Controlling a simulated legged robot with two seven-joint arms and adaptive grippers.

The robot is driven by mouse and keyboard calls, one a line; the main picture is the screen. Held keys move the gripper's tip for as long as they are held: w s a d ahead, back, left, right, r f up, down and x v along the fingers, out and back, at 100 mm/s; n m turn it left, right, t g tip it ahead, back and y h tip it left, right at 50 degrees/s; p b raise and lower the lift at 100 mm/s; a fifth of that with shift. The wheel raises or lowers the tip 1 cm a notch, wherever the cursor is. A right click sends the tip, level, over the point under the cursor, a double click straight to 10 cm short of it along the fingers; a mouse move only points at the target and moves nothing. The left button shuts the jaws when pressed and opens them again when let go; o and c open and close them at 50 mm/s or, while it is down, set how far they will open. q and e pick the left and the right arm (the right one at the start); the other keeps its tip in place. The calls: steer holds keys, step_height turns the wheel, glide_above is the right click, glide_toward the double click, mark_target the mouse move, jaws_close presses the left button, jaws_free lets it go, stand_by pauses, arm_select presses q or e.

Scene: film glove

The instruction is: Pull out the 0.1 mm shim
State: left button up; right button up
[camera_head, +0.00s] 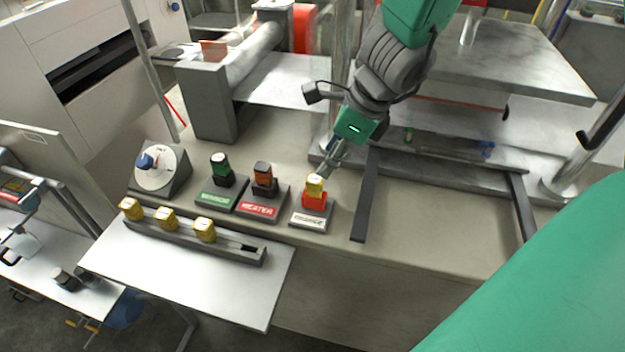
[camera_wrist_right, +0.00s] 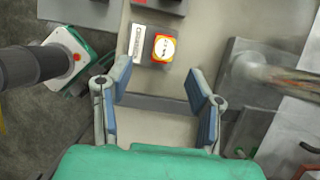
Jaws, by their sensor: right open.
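A yellow-topped piece (camera_head: 315,184) sits in a red holder (camera_head: 314,200) on a dark base with a white label, whose lettering is too small to read surely. In the right wrist view the yellow top (camera_wrist_right: 163,47) shows from above, beyond the fingertips. Three yellow blocks (camera_head: 131,209) (camera_head: 166,218) (camera_head: 204,229) stand in a grey rack (camera_head: 238,252) with an empty slot at its right end. No 0.1 mm marking is readable on any piece. My right gripper (camera_head: 331,160) is open and empty just above and behind the red holder, its fingers (camera_wrist_right: 160,82) apart. My left gripper is not in view.
A dark bar (camera_head: 366,200) lies right of the holder. A metal roller and plates stand behind. The white shelf (camera_head: 180,262) is mostly clear.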

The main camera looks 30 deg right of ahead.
mark_target(319, 178)
steer(key=b+x, duration=0.1)
steer(key=x, duration=0.2)
steer(key=d+b+x, duration=0.1)
steer(key=x, duration=0.2)
steer(key=b+x, duration=0.1)
steer(key=x, duration=0.2)
steer(key=shift+d+f, duration=0.2)
steer(key=shift+d, duration=0.05)
steer(key=shift+w+a+f+b, duration=0.2)
steer(key=shift+a+f+b, duration=0.05)
steer(key=shift+a+b, duration=0.15)
steer(key=shift+a+r, duration=0.1)
steer(key=shift+a, duration=0.2)
steer(key=shift+d, duration=0.2)
jaws_close()
steer(key=shift+d, duration=0.15)
